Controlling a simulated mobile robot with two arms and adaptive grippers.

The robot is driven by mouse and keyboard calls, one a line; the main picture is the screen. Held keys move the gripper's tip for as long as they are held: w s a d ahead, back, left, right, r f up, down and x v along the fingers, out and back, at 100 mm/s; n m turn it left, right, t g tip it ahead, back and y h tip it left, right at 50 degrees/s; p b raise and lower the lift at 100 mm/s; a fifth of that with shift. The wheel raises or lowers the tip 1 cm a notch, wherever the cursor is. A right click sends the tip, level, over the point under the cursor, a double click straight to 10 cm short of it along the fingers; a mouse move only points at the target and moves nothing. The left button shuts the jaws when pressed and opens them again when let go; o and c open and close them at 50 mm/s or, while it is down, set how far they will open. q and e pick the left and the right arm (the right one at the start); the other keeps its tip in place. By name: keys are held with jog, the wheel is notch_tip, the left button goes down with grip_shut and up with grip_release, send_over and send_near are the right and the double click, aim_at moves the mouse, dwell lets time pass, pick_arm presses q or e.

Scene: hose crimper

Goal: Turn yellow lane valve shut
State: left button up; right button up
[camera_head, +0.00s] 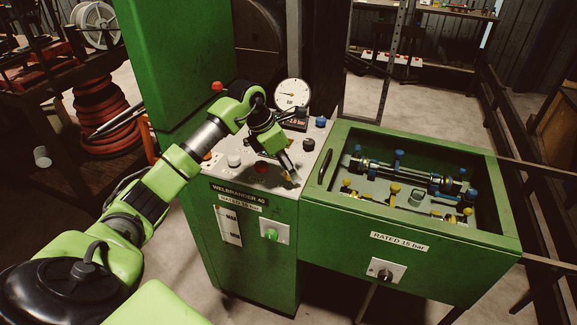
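The yellow lane runs along the front of the open green tray (430,237) at the right. Its yellow-topped fittings show at the left (346,184), in the middle (395,188) and at the right (467,212). I cannot tell from here which one is the valve or how it is turned. My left gripper (291,177) points down over the grey control panel, left of the tray and apart from the yellow fittings. Its fingertips are small and dark, so whether they are open is unclear. My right gripper is not in view.
A blue-fitted lane (399,156) lies behind the yellow one. The tray has raised green walls and a black handle (326,166) at its left. A black knob (385,274) sits on the tray's front.

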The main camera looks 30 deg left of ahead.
pick_arm(q)
jog(key=shift+f, duration=0.2)
jog(key=shift+c, duration=0.4)
jog(key=c, duration=1)
